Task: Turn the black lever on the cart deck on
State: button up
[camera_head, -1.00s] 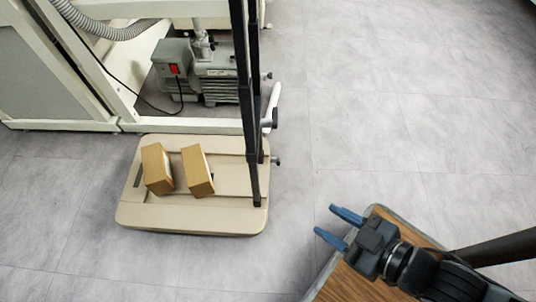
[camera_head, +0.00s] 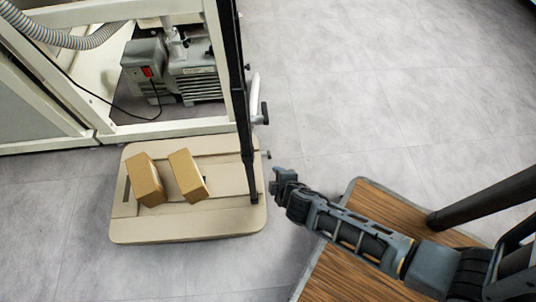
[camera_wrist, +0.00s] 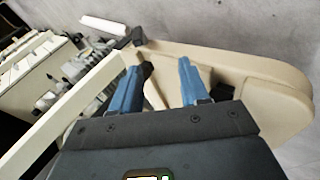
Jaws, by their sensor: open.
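The beige cart deck (camera_head: 215,222) lies on the floor at centre left in the head view and fills the right of the wrist view (camera_wrist: 285,95). A small black lever-like part (camera_head: 264,114) sticks out beside a white handle, just beyond the deck's far right corner. A dark part, perhaps the same one, shows at the top of the wrist view (camera_wrist: 139,36). My gripper (camera_head: 276,182) is just right of the deck's right edge. In the wrist view, its blue fingers (camera_wrist: 160,78) are apart and empty, over the deck. Whether they touch anything cannot be told.
Two cardboard boxes (camera_head: 145,180) (camera_head: 188,176) stand on the deck. A black upright post (camera_head: 241,100) rises at its right side. A grey pump (camera_head: 180,72) sits inside the white frame (camera_head: 170,128) behind.

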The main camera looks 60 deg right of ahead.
jog(key=g+h, duration=0.1)
jog(key=h, duration=0.1)
send_near(270, 157)
jog(key=shift+n, duration=0.4)
jog(key=x, duration=0.4)
jog(key=b+x, duration=0.4)
jog(key=x, duration=0.3)
jog(key=shift+w+d+f, duration=0.1)
jog(key=shift+d+f, duration=0.05)
jog(key=shift+f, duration=0.15)
jog(key=shift+c, duration=0.3)
grip_shut()
